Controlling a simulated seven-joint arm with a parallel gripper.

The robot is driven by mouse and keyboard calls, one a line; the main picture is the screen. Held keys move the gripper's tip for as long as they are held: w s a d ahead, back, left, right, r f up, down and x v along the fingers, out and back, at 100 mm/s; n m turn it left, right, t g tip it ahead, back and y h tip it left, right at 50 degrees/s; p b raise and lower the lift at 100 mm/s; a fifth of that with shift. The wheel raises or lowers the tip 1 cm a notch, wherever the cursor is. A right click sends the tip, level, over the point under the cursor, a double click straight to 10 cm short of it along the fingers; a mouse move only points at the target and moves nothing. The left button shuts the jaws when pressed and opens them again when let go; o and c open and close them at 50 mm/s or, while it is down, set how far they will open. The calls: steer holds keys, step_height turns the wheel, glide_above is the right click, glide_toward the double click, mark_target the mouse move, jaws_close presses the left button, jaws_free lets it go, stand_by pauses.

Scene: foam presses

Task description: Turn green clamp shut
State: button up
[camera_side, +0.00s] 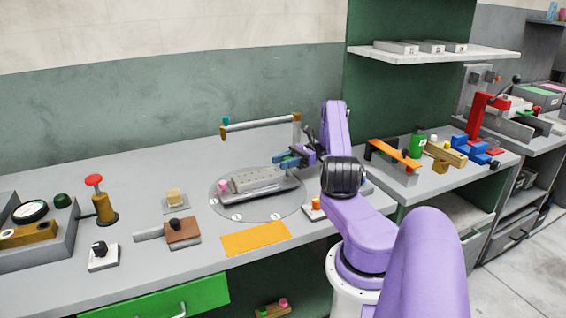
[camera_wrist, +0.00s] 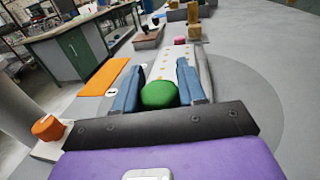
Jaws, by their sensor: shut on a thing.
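The green clamp knob (camera_wrist: 159,94) shows in the wrist view, between the two blue fingers of my gripper (camera_wrist: 157,88). The fingers are closed on its sides. In the side view my gripper (camera_side: 290,160) is at the right end of a grey block with rows of holes (camera_side: 258,180), and the green knob is hidden there. A pink knob (camera_side: 224,186) is at the block's other end and also shows in the wrist view (camera_wrist: 180,41). The block sits on a round grey plate (camera_side: 265,210). How far the green clamp is turned cannot be told.
A bar on a post (camera_side: 262,124) stands behind the plate. An orange mat (camera_side: 255,238) and an orange button on a white base (camera_side: 316,204) are in front. A brown block (camera_side: 183,232) and a red-topped plunger (camera_side: 98,200) are at left.

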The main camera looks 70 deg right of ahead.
steer(key=shift+g, duration=0.3)
steer(key=o, duration=1)
steer(key=shift+c, duration=0.2)
steer(key=shift+r, duration=0.1)
steer(key=shift+r, duration=0.25)
step_height(320, 180, up, 2)
steer(key=shift+r, duration=0.15)
steer(key=s+a+r, duration=0.9)
steer(key=a+r, duration=0.1)
steer(key=a, duration=0.1)
